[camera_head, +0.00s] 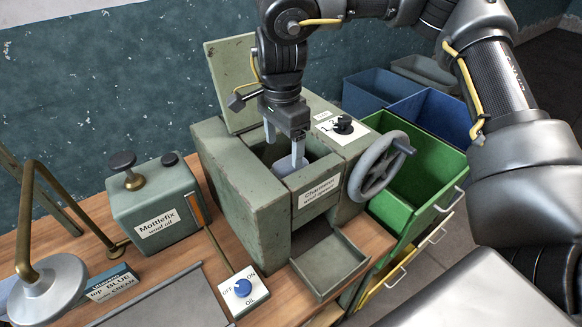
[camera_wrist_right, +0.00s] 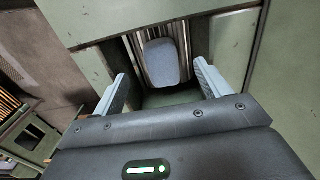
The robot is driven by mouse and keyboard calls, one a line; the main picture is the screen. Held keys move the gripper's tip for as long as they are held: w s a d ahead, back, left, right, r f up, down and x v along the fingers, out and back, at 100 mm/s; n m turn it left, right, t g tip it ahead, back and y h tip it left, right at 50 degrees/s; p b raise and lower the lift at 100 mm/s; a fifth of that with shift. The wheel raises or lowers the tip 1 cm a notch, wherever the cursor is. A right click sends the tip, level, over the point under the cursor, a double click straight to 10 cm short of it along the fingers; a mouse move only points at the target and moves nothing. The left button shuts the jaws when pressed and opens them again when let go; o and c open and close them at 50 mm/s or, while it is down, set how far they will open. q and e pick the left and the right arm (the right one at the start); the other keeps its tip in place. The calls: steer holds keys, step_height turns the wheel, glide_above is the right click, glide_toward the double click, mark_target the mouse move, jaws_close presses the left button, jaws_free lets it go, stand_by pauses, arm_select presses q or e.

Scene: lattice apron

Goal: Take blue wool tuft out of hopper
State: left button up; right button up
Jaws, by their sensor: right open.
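The blue wool tuft (camera_wrist_right: 160,62) is a blue-grey rounded block inside the hopper, lying against a ribbed surface in the right wrist view. In the head view a little of it (camera_head: 284,169) shows at the opening. The hopper (camera_head: 232,180) is the square opening of a worn green machine, with its lid (camera_head: 230,82) raised at the back. My right gripper (camera_head: 284,148) points down into the opening, open and empty. In the right wrist view its fingers (camera_wrist_right: 163,90) stand apart on either side of the tuft's line, with the tuft beyond them. My left gripper is out of view.
A handwheel (camera_head: 381,168) and a black knob (camera_head: 343,125) are on the machine's right. An empty tray (camera_head: 330,262) sits in front. Green and blue bins (camera_head: 428,187) stand right.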

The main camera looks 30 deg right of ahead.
mark_target(286, 163)
steer(key=shift+w+f, duration=0.2)
steer(key=shift+f, duration=0.65)
steer(key=shift+s+d+f+p, duration=0.15)
steer(key=shift+s+f+p, duration=0.05)
steer(key=shift+f+p, duration=0.25)
steer(key=f, duration=0.1)
steer(key=f+p, duration=0.1)
steer(key=f, duration=0.1)
steer(key=shift+w+d+f, duration=0.1)
steer(key=shift+d+f, duration=0.15)
steer(key=shift+f, duration=0.4)
steer(key=shift+r, duration=0.1)
steer(key=shift+c, duration=0.5)
steer(key=c, duration=1)
